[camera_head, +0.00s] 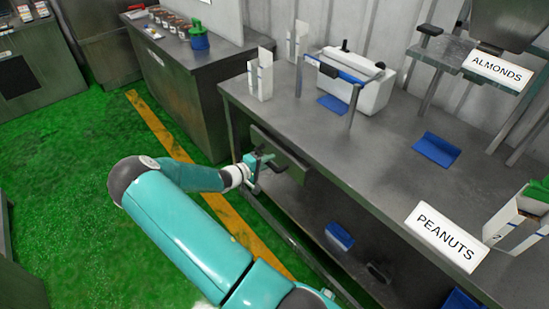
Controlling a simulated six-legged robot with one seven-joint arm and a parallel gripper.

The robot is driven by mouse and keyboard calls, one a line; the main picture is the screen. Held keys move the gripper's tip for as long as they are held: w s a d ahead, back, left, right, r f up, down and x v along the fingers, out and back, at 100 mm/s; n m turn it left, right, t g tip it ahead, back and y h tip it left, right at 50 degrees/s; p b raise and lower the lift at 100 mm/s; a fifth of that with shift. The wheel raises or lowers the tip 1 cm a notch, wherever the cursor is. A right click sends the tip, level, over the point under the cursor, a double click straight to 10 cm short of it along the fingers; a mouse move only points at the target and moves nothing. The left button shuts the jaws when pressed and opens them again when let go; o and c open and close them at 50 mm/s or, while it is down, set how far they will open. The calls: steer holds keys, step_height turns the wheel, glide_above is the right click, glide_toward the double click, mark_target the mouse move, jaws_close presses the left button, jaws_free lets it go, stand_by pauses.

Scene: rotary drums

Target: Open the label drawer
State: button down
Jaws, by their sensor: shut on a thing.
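The drawer (283,148) is a dark grey metal front below the near edge of the long steel table, at its left part. No label can be read on it. My arm reaches in from the bottom of the view, and my gripper (272,163) is at the drawer front. It is shut on what seems to be the drawer handle, which is mostly hidden by the fingers. I cannot tell how far the drawer stands out from the table.
The steel table (400,187) carries a white machine (357,85), a PEANUTS sign (446,236) and a blue scoop (437,150). A lower shelf holds a blue item (339,236). Green floor (60,190) with a yellow stripe (160,130) is open at left.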

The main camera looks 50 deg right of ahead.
steer(key=f+v, duration=0.2)
steer(key=v, duration=0.7)
steer(key=f+v, duration=0.2)
steer(key=v, duration=0.7)
steer(key=shift+a, duration=0.75)
steer(key=shift+w+r, duration=0.1)
steer(key=shift+r, duration=0.05)
steer(key=c, duration=1.3)
jaws_free()
steer(key=v, duration=1.3)
steer(key=shift+a+r, duration=0.1)
steer(key=shift+a, duration=0.3)
